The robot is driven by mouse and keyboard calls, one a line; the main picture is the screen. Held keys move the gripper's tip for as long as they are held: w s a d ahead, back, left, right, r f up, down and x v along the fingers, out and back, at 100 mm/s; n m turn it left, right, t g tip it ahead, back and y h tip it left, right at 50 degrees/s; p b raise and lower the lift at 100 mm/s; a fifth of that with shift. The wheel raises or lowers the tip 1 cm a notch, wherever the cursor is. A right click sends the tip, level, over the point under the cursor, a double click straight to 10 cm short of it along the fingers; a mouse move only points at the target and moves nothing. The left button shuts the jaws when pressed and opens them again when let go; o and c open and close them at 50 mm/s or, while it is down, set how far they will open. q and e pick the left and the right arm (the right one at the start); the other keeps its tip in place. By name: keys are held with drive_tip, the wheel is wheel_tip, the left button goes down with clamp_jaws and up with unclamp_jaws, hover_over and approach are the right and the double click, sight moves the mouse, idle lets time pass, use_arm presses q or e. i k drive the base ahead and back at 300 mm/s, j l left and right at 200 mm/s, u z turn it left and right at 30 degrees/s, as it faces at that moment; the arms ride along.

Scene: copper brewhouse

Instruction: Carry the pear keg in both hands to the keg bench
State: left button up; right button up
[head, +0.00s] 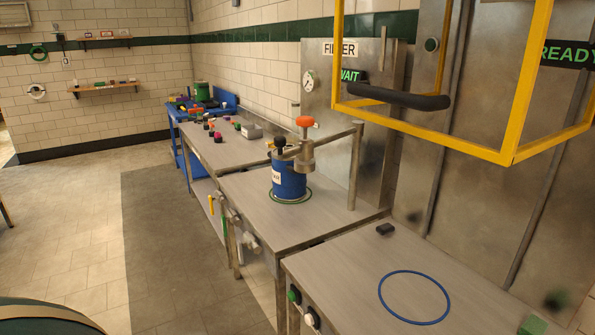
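A blue keg (289,181) stands upright on the metal table under the FILLER sign, inside a green ring (305,196). Its white label (276,176) is partly legible and seems to end in "AR". A filling head with an orange knob (305,122) sits over the keg, on an arm from a post (355,165). A black knob (280,141) shows at the keg's top left. I cannot tell which surface is the keg bench. Neither gripper is in view.
A near table (350,270) has an empty blue ring (414,297) and a small black block (385,229). A yellow-framed guard (508,157) with a black handle hangs above it. The signs read WAIT (350,76) and READY (568,54).

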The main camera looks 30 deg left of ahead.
sight(229, 151)
drive_tip(key=i+j+z, duration=0.25)
drive_tip(key=j, duration=1.3)
drive_tip(key=j+z, duration=0.2)
drive_tip(key=j, duration=1.4)
drive_tip(key=k+j+z, duration=0.1)
drive_tip(key=j+z, duration=0.15)
drive_tip(key=j, duration=1.3)
drive_tip(key=i+j, duration=0.1)
drive_tip(key=j, duration=0.25)
drive_tip(key=i+j+z, duration=0.1)
drive_tip(key=j, duration=0.25)
drive_tip(key=i+j, duration=0.15)
drive_tip(key=j, duration=0.2)
drive_tip(key=i+j+z, duration=0.1)
drive_tip(key=i+j, duration=0.2)
drive_tip(key=i, duration=0.2)
